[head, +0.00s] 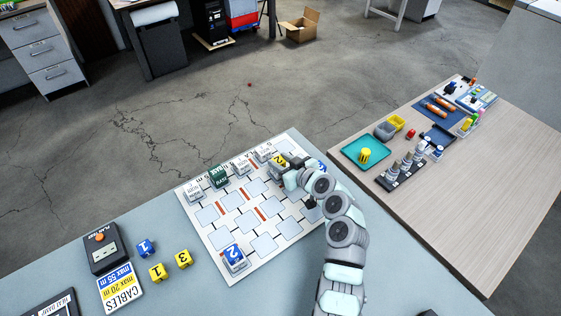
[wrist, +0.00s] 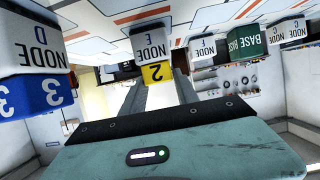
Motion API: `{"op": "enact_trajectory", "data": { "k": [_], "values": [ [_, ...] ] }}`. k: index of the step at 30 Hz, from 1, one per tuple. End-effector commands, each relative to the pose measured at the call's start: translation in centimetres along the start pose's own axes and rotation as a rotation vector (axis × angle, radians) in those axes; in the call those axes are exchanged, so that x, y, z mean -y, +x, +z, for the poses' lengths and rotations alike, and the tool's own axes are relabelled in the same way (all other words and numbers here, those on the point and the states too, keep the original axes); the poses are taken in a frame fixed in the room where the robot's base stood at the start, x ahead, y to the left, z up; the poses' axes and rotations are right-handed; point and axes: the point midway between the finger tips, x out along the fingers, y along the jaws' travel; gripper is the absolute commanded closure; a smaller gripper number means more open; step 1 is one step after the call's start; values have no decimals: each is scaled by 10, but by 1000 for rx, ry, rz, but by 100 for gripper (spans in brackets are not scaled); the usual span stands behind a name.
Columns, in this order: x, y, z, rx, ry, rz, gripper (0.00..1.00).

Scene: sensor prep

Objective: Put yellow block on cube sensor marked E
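The yellow block (wrist: 154,72), marked 2, is at the top face of the white NODE E cube (wrist: 150,42), seen upside down in the wrist view. The two appear to be touching. My gripper (wrist: 159,84) has one finger at each side of the block and looks shut on it. In the head view my gripper (head: 284,166) is over the far right side of the white board (head: 236,205). It hides most of the cube, and some of the yellow block (head: 279,160) shows beside it.
A NODE D cube (wrist: 32,38) with a blue block (wrist: 35,92) stands close on one side. The NODE F cube (wrist: 203,48) and green BASE cube (wrist: 246,40) stand on the other. Loose yellow blocks (head: 158,272) lie on the table beside the CABLES sign (head: 120,288).

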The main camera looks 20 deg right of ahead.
Motion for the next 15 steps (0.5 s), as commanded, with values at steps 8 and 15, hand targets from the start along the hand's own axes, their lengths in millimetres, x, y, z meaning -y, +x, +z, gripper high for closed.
{"op": "enact_trajectory", "data": {
  "k": [8,15],
  "values": [
    [0,0,-1,0,0,0,44],
    [0,-1,-2,0,0,0,44]
  ]
}}
